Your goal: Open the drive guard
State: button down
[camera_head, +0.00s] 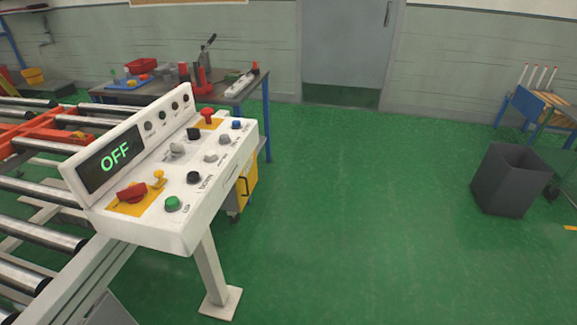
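I cannot make out a part that is surely the drive guard. A white control console (165,165) stands on a post at the left, beside a roller conveyor (40,235). Its dark display (113,160) reads OFF in green. The console carries a red rotary switch (131,192) on a yellow plate, a green button (172,203), a red mushroom button (207,115) and several other knobs. A grey panel (112,309) shows partly below the conveyor's side rail, cut off by the bottom edge. My gripper is not in view.
A workbench (228,98) with tools and a red bin stands behind the console, with a yellow container (247,188) below. A dark waste bin (511,180) stands at the right. A grey door (346,45) is at the back. The green floor (370,220) between is clear.

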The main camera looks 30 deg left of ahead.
aim_at(244, 184)
jog(key=z, duration=0.15)
jog(key=i, duration=1)
jog(key=u, duration=0.45)
jog(key=i, duration=0.6)
jog(key=u, duration=1.1)
jog(key=i, duration=0.55)
jog(key=u, duration=0.65)
jog(key=k, duration=0.4)
jog(key=z, duration=0.7)
jog(key=i, duration=0.75)
jog(key=u, duration=0.35)
